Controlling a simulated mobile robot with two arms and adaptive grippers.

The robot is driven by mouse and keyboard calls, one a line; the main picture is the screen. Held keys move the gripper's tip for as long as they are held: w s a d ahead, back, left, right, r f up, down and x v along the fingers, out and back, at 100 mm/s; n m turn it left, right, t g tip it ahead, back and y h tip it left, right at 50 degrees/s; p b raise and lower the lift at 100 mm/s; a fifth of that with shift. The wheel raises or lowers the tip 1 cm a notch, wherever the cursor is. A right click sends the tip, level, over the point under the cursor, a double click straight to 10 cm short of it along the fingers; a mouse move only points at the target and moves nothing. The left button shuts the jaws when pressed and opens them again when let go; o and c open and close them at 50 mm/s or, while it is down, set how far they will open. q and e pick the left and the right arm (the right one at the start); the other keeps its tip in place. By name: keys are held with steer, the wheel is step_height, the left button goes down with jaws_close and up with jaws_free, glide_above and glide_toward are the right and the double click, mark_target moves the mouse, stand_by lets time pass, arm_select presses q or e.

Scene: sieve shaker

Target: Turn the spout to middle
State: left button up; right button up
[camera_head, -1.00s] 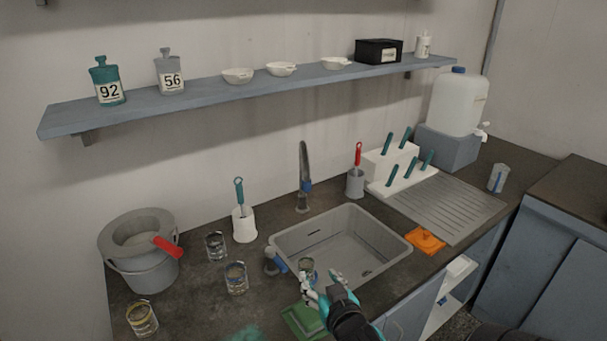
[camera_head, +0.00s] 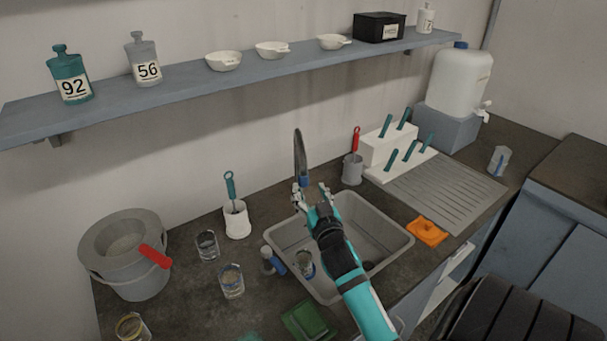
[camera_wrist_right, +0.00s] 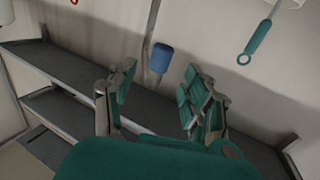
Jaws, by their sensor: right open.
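The spout (camera_head: 299,152) is a dark curved tube rising behind the sink (camera_head: 385,215), with a blue tip (camera_head: 303,181). Its lower part and base are hidden behind my right gripper in the head view. My right gripper (camera_head: 313,190) is open and empty above the back part of the sink, close to the blue tip. In the right wrist view the blue tip (camera_wrist_right: 161,58) shows between and just beyond the two spread fingers (camera_wrist_right: 155,95), with no contact visible. My left gripper cannot be made out.
A glass (camera_head: 305,263) stands in the sink's left part. A blue-and-grey tap handle (camera_head: 271,262) is at the sink's left rim. A white holder with a teal brush (camera_head: 236,220) and a grey cup with a red-handled tool (camera_head: 353,170) flank the spout.

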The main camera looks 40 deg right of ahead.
mark_target(305, 181)
steer(key=x, duration=0.3)
steer(key=shift+w+r, duration=0.2)
steer(key=shift+r, duration=0.05)
steer(key=shift+p+x, duration=0.4)
steer(key=shift+x, duration=0.75)
steer(key=shift+w+d+f, duration=0.2)
steer(key=shift+w, duration=0.05)
steer(key=shift+w+d, duration=0.1)
jaws_close()
arm_select(q)
steer(key=shift+w+d+r, duration=0.25)
steer(key=shift+w+r, duration=0.1)
steer(key=shift+w, duration=0.1)
steer(key=shift+w+d+r, duration=0.25)
steer(key=shift+w+r, duration=0.05)
steer(key=shift+w, duration=0.15)
arm_select(e)
steer(key=shift+w+f, duration=0.1)
